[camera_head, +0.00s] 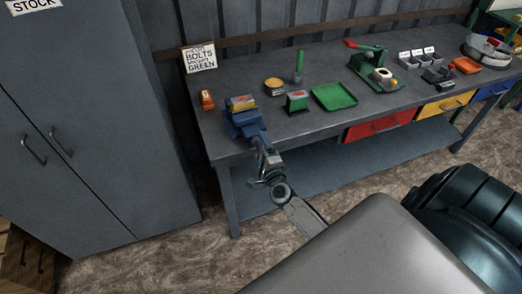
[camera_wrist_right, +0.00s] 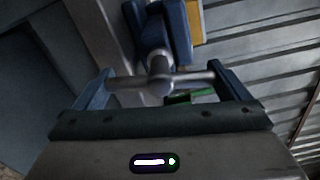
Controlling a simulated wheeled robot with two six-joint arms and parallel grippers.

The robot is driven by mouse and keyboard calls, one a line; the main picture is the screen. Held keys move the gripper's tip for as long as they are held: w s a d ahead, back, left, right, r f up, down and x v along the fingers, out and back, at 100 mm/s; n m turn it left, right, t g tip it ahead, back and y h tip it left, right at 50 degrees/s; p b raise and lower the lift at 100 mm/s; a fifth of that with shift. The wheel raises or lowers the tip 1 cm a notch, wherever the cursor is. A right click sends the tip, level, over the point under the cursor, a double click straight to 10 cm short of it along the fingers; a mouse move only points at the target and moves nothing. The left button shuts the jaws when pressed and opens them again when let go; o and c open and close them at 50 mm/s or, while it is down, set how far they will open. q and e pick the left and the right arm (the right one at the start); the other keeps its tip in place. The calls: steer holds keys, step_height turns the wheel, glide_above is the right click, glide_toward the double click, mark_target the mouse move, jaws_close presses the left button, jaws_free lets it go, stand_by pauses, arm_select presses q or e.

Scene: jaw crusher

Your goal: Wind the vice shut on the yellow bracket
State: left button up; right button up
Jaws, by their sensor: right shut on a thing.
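The blue vice (camera_head: 247,124) is at the front left corner of the workbench; it also shows in the wrist view (camera_wrist_right: 178,38). The yellow bracket (camera_head: 240,102) sits at the vice's jaws, and part of it shows at the top of the wrist view (camera_wrist_right: 195,20). I cannot tell whether both jaws touch it. My right gripper (camera_head: 266,160) is at the vice's front end. In the wrist view its fingers (camera_wrist_right: 162,88) are shut on the vice handle (camera_wrist_right: 160,82), a metal crossbar spanning between them with the screw hub in the middle. My left gripper is out of view.
A grey stock cabinet (camera_head: 130,130) stands at the left. Floor is open before the bench.

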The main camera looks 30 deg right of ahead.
steer(key=shift+f, duration=0.1)
steer(key=o, duration=0.6)
steer(key=shift+s, duration=0.1)
steer(key=b+v, duration=0.1)
steer(key=v, duration=0.9)
steer(key=shift+s+b, duration=0.35)
steer(key=shift+b, duration=0.05)
steer(key=s+a+f+n+g+y+b, duration=0.1)
steer(key=s+f+n+g, duration=0.2)
steer(key=f, duration=0.8)
steer(key=s+f+n+g+y, duration=0.1)
steer(key=s+f+n, duration=0.35)
steer(key=f, duration=0.55)
steer(key=s+a+f+n+g+y+b, duration=0.1)
steer(key=s+f+n+g, duration=0.3)
steer(key=f, duration=0.7)
steer(key=s+f+n+g, duration=0.2)
steer(key=s+f+n, duration=0.2)
steer(key=s, duration=0.5)
steer(key=s+f+n+g+b, duration=0.1)
steer(key=s+f+n+g, duration=0.2)
steer(key=s+f, duration=0.6)
steer(key=s+f+n+g, duration=0.3)
steer(key=s+f, duration=0.4)
steer(key=s, duration=0.3)
steer(key=shift+a+n+y, duration=0.3)
steer(key=shift+a+n, duration=0.05)
steer(key=shift+n, duration=0.5)
